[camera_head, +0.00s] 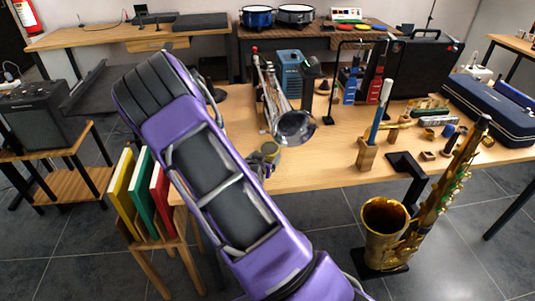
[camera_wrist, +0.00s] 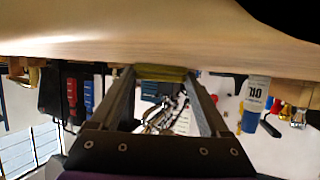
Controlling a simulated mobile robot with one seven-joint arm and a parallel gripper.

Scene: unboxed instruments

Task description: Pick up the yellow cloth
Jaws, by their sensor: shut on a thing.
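The yellow cloth (camera_wrist: 162,73) is a small folded olive-yellow piece between the fingertips of my gripper (camera_wrist: 163,80) in the wrist view. The gripper is shut on it, with a finger at each side. In the head view, a small yellowish piece of the cloth (camera_head: 270,149) shows at my gripper (camera_head: 264,160), near the front edge of the wooden table. My purple arm hides part of the gripper there. I cannot tell whether the cloth touches the table.
A trumpet (camera_head: 294,126) lies on the table (camera_head: 330,150) just behind the gripper. A wooden block with a blue-and-white tube (camera_head: 380,108) stands to the right. A saxophone (camera_head: 386,228) stands in front of the table, and upright books (camera_head: 140,190) are at left.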

